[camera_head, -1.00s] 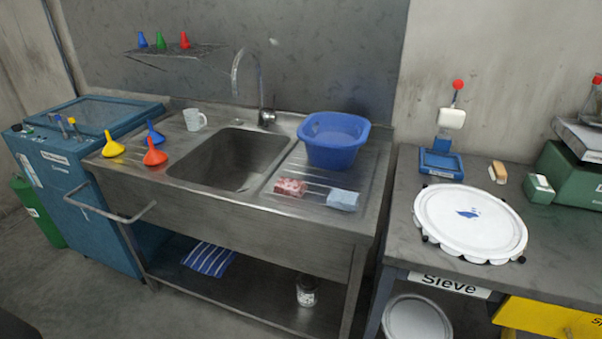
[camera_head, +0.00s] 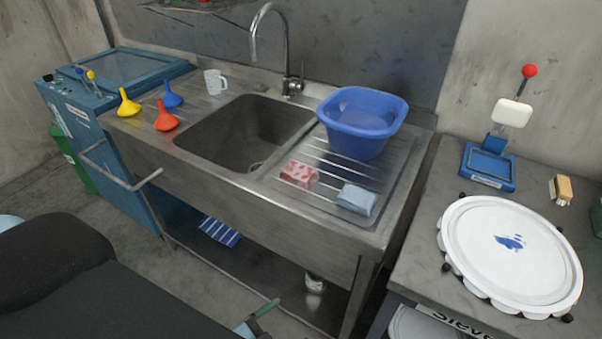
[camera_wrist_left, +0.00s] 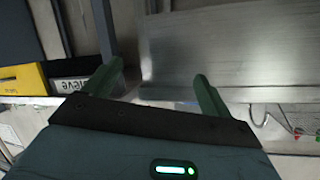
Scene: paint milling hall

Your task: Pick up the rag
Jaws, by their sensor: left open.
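A folded red-and-white patterned cloth (camera_head: 299,174) and a folded pale blue cloth-like piece (camera_head: 356,199) lie apart on the sink's drainboard (camera_head: 330,228). A blue-and-white striped cloth (camera_head: 220,232) lies on the shelf under the sink. I cannot tell which of these is the rag. My left gripper (camera_head: 258,319) shows at the bottom edge of the head view, low in front of the sink unit and apart from all three. In the left wrist view its green fingers (camera_wrist_left: 157,85) are spread with nothing between them. My right gripper is not in view.
A blue basin (camera_head: 361,145) stands behind the two drainboard pieces. The basin of the sink (camera_head: 243,130) is left of them, with funnels and a mug (camera_head: 215,82) beyond. A jar (camera_head: 314,282) stands on the lower shelf. A bench with a white sieve lid (camera_head: 508,250) is at right.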

